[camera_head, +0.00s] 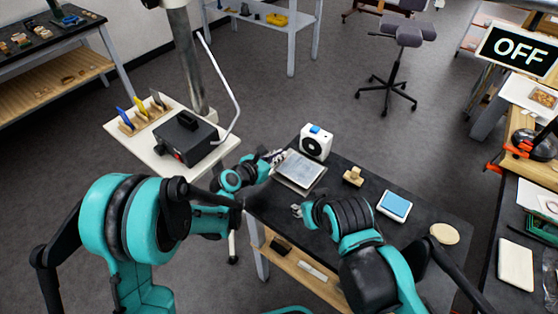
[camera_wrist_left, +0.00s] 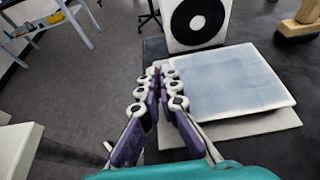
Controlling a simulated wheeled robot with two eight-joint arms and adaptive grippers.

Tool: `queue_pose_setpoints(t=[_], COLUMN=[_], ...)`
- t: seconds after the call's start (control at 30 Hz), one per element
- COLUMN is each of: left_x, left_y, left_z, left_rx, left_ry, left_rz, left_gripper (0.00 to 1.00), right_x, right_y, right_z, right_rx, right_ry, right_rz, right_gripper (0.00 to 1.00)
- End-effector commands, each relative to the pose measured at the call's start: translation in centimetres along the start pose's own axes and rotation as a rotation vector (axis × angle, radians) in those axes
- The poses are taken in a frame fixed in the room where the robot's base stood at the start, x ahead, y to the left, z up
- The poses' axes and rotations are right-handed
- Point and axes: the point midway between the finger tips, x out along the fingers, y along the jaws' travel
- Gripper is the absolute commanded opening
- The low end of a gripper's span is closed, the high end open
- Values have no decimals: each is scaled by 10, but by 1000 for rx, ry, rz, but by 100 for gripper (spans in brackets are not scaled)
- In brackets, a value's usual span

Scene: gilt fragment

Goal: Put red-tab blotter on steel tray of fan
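The fan (camera_head: 316,143) is a white box with a round black grille and a blue part on top; it also shows in the left wrist view (camera_wrist_left: 195,20). A flat grey steel tray (camera_head: 300,170) lies in front of it on the dark table, on a paler sheet in the left wrist view (camera_wrist_left: 225,85). My right gripper (camera_head: 297,210) is low over the table's near-left edge, too small to read.
A wooden block with a handle (camera_head: 353,176) stands right of the tray. A white-rimmed blue pad (camera_head: 395,206) and a round cream disc (camera_head: 444,234) lie farther right. A white side table (camera_head: 135,140) holds a black box (camera_head: 186,137). An OFF sign (camera_head: 520,49) hangs upper right.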

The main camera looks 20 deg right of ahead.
Motion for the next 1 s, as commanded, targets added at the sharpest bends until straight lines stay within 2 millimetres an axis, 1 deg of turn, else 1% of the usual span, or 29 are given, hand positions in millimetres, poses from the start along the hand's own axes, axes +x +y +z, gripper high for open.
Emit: queue_pose_setpoints(t=[0.03,0.07,0.3,0.43,0.47,0.5,0.53,0.83,0.93,1.0], left_x=[4,4,4,5,5,5,5,5,3,-7], left_y=[0,0,0,0,0,0,0,0,0,0], left_z=[-9,-10,-9,-13,-13,-12,-12,-11,-7,-7], left_rx=[0,0,0,0,0,0,0,0,0,0], left_ry=[0,0,0,0,0,0,0,0,0,0], left_rz=[0,0,0,0,0,0,0,0,0,1], left_gripper=[0,0,0,0,8,18,26,26,26,26], right_x=[4,5,4,8,7,6,6,6,2,0], right_y=[0,0,0,0,0,0,0,0,0,0], right_z=[3,4,3,5,5,5,4,4,1,0], right_rx=[0,0,0,0,0,0,0,0,0,0], right_ry=[0,0,0,0,0,0,0,0,0,0], right_rz=[0,0,0,0,0,0,0,0,0,0], right_gripper=[40,40,40,40,40,40,40,40,40,40])
